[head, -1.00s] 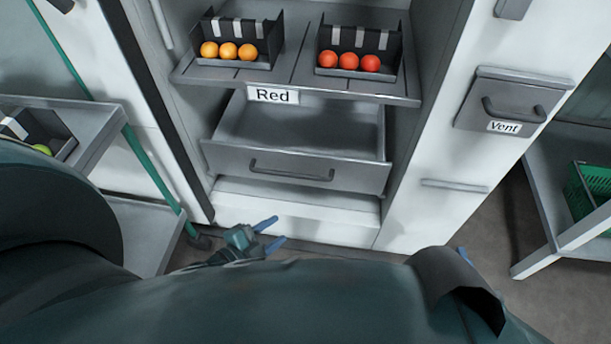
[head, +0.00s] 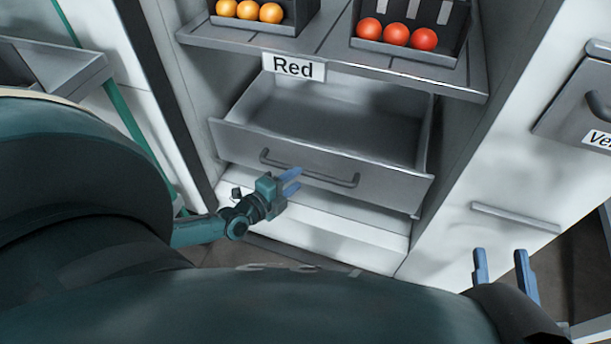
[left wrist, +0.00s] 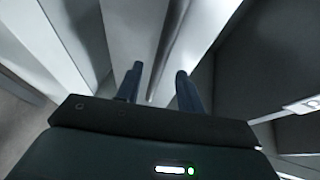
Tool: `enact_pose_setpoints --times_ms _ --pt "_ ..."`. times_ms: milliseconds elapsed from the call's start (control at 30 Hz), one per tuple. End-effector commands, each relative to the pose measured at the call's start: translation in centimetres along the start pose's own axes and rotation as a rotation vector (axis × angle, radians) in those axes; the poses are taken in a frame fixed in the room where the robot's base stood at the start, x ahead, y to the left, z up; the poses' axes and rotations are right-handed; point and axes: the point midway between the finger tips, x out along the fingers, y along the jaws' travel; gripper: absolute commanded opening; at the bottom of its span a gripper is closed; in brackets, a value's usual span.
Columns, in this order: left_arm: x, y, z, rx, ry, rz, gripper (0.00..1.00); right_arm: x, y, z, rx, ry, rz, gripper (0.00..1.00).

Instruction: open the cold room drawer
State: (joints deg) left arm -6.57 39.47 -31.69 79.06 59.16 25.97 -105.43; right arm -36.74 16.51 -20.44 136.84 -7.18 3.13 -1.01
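The grey cold room drawer (head: 230,136) stands pulled out under the shelf, and its empty inside shows in the head view. Its dark bar handle (head: 310,176) runs across the front. My left gripper (head: 292,181) is at the drawer front, close to the handle, with its blue fingers apart. In the left wrist view the fingers (left wrist: 157,88) are also apart, with a pale strip beyond them; I cannot tell whether the handle is between them. My right gripper (head: 503,268) is open and empty at the lower right, away from the drawer.
Above the drawer, a shelf (head: 335,62) with a "Red" label (head: 293,66) bears boxes of orange and red tomatoes. A panel (head: 575,105) with a handle and a partly visible label is at the right. A grey cart (head: 55,65) stands at the left.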

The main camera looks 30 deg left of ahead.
Motion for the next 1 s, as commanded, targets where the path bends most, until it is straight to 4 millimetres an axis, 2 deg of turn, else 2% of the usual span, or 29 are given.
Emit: enact_pose_setpoints --times_ms 33,100,300,667,1000 --pt "1.2 0.4 0.0 0.0 0.001 -0.004 0.38 0.0 -0.2 0.5 0.012 0.008 -0.002 0.36" --pt "2.4 0.3 0.0 0.0 0.0 -0.003 0.38 0.1 -0.2 0.4 0.027 0.018 -0.005 0.36" --pt "4.4 0.2 0.0 -0.001 0.0 -0.001 0.38 0.2 -0.4 0.3 0.058 0.029 -0.01 0.36" --pt "4.9 0.0 0.0 -0.001 0.0 0.001 0.38 0.2 -0.3 -0.2 0.068 0.039 -0.01 0.36" --pt "4.8 0.0 0.0 -0.001 0.0 0.001 0.11 0.2 -0.4 -0.1 0.065 0.038 -0.013 0.36"
